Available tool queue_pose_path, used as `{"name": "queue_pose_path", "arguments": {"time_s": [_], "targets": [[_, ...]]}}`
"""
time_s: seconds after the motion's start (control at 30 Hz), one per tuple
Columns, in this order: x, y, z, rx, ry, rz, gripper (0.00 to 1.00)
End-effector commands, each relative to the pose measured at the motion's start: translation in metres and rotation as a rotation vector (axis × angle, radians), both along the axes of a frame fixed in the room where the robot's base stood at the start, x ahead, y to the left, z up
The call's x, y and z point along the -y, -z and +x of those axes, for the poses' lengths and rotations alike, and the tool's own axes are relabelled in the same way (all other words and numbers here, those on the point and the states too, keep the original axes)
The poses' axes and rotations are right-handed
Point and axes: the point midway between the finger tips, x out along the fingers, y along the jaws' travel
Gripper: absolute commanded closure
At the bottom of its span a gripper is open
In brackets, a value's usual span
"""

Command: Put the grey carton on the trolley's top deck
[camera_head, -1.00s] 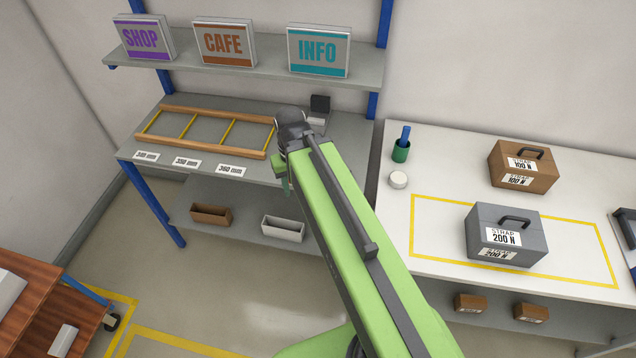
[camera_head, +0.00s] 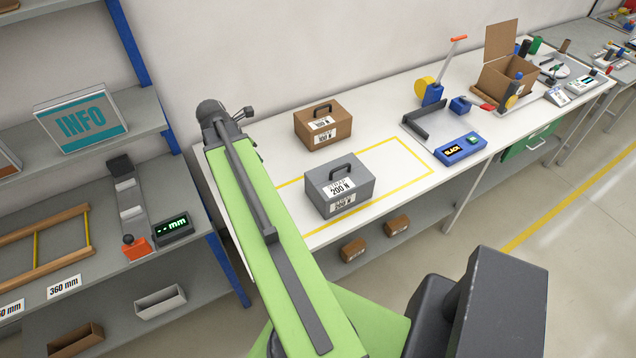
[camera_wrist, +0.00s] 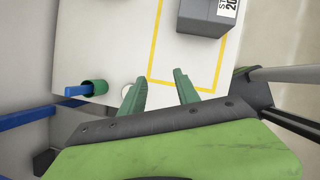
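The grey carton (camera_head: 340,184), with a dark handle on top and a white 200 N label, stands on the white bench inside a yellow outline. Part of it shows at the top right of the wrist view (camera_wrist: 205,20). My gripper (camera_wrist: 160,76) has its two green fingers apart, with nothing between them. It is above the bench, to the lower left of the carton in the wrist view and apart from it. In the head view, my green arm hides the gripper fingers. The trolley is not in view now.
A brown carton (camera_head: 323,125) stands close behind the grey one. A green cup with a blue stick (camera_wrist: 95,87) and a white round thing (camera_wrist: 126,91) are near my fingers. A blue SLACK device (camera_head: 461,149) lies to the right. A shelf unit (camera_head: 150,100) stands at left.

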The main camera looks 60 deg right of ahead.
Motion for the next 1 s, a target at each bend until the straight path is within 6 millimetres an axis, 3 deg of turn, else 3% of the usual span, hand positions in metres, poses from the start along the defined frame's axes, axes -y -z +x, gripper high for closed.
{"name": "queue_pose_path", "arguments": {"time_s": [0.03, 0.1, 0.2, 0.3, 0.4, 0.63, 1.0], "targets": [[0.04, -0.009, -0.035, -0.007, 0.08, -0.011, 0.62], [0.081, -0.014, -0.082, -0.014, 0.179, -0.02, 0.62], [0.118, -0.018, -0.138, -0.015, 0.29, -0.02, 0.62], [0.136, -0.02, -0.174, -0.015, 0.357, -0.018, 0.62], [0.143, -0.02, -0.189, -0.014, 0.383, -0.018, 0.62], [0.146, -0.009, -0.191, -0.014, 0.387, -0.018, 0.62], [0.171, 0.065, -0.206, -0.015, 0.386, -0.018, 0.62]]}}
